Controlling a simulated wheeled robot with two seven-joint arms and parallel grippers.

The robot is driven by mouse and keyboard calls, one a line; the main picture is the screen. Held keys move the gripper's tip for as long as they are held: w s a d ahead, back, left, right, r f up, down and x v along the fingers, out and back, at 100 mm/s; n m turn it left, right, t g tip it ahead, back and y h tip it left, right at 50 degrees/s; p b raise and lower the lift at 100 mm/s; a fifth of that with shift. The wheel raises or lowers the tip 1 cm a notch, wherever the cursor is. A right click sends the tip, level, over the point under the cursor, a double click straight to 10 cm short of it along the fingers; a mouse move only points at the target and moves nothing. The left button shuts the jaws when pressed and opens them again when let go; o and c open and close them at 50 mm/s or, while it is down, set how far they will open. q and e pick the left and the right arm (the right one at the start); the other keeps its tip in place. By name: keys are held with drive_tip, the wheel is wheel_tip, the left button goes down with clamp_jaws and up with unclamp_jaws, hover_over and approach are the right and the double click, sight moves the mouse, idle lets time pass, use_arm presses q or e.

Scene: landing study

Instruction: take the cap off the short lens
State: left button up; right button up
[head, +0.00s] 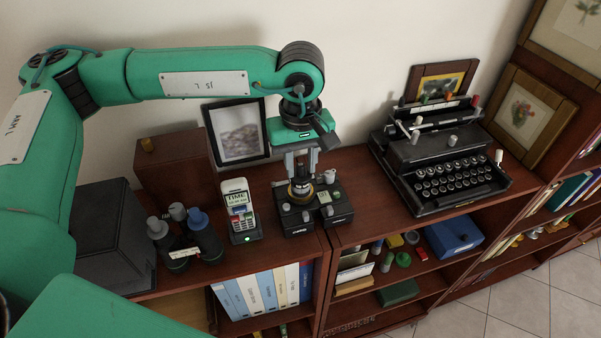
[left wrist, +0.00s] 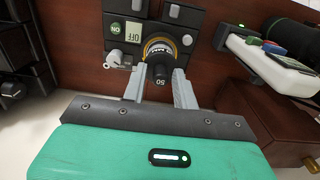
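A black camera-like unit (head: 296,222) lies on the shelf top with a short lens (head: 301,190) standing up from it, a gold ring around its base. In the left wrist view the short lens (left wrist: 159,52) points towards me, and its dark end (left wrist: 161,78), marked 50, lies between the fingers. I cannot tell cap from barrel there. My left gripper (head: 301,166) is above the lens, fingers pointing down. In the left wrist view its fingers (left wrist: 159,84) stand apart on either side of the lens end, with small gaps showing. My right gripper is not in view.
A white handheld device (head: 239,208) and black binoculars (head: 205,240) stand left of the unit. A picture frame (head: 237,131) leans on the wall behind. A typewriter (head: 440,165) is at right; bare shelf top (head: 360,215) lies between.

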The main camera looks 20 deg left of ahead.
use_arm(q)
drive_tip(key=shift+s+f, duration=0.15)
clamp_jaws()
drive_tip(key=shift+r, duration=0.35)
drive_tip(key=shift+r+p, duration=0.4)
drive_tip(key=shift+r, duration=1.6)
